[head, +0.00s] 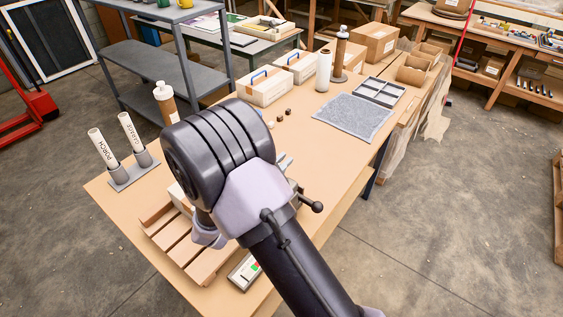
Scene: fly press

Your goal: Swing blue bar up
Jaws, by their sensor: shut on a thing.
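My arm's dark wrist and pale link fill the middle of the head view and cover most of what lies behind them. My gripper is hidden behind them, so its jaws and what they touch do not show. A dark rod with a ball end (317,206) sticks out to the right of my arm, seemingly part of the press. The rest of the press is covered. A small pale blue-grey piece (285,162) shows beside my wrist; I cannot tell what it is. No blue bar shows clearly on the press.
The tan workbench (108,205) carries a slatted wooden pallet (183,246), two labelled tubes in a grey stand (122,178), a brown bottle (165,102), blue-handled boxes (259,88) and a grey mat (352,118). A small panel (243,272) lies near the front edge.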

